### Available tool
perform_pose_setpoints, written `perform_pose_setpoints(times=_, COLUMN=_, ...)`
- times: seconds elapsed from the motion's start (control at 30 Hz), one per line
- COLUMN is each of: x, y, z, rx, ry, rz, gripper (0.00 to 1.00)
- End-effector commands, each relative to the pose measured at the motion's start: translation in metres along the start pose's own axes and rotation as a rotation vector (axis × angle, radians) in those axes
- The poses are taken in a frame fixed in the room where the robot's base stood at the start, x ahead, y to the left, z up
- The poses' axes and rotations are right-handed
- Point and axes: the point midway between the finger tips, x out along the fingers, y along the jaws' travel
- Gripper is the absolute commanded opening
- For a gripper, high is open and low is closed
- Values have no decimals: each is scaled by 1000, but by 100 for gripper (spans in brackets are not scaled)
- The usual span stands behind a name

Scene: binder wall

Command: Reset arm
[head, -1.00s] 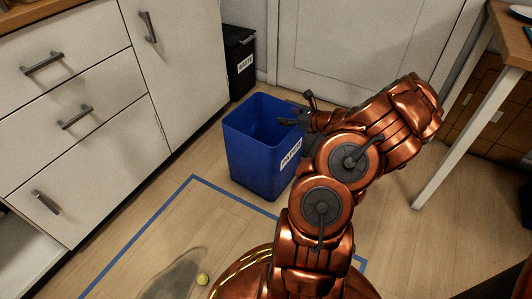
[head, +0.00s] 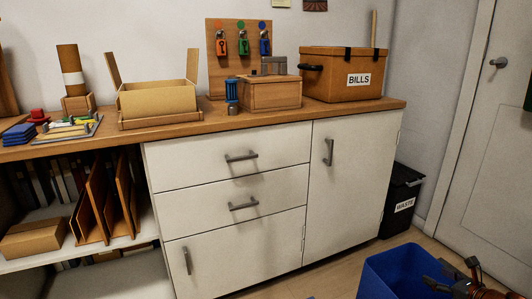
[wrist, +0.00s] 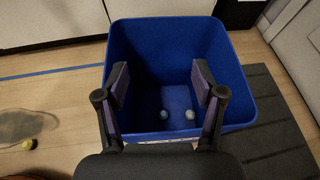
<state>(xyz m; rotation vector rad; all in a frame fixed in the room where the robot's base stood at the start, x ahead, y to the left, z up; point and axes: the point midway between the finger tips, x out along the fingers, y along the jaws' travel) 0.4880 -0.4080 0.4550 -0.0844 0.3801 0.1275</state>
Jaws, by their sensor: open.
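My gripper (head: 459,279) is at the lower right of the head view, at the blue bin (head: 388,272). In the wrist view my gripper (wrist: 163,95) is open and empty, its two fingers spread over the near side of the blue bin (wrist: 165,35). Two small round objects, one bluish (wrist: 164,114) and one pale (wrist: 190,114), lie on the bin floor, apart from the fingers. Most of my arm is out of the head view.
A white cabinet (head: 235,205) with a wooden top carries an open box (head: 157,100), padlocks on a board and a BILLS box (head: 345,75). A black WASTE bin (head: 400,205) stands beside it. A small yellow ball (wrist: 29,144) lies on the floor.

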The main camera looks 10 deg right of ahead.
Motion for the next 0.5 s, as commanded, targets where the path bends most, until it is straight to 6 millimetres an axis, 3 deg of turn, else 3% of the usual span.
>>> perform_pose_setpoints(times=0.03, x=1, y=16, z=34, rx=-54, ry=-9, rz=44, gripper=68)
perform_pose_setpoints(times=0.1, x=5, y=41, z=71, rx=-137, ry=-20, rz=109, gripper=68)
perform_pose_setpoints(times=0.33, x=5, y=140, z=174, rx=-420, ry=-53, rz=345, gripper=68)
perform_pose_setpoints(times=0.5, x=-12, y=220, z=242, rx=-651, ry=-83, rz=531, gripper=68)
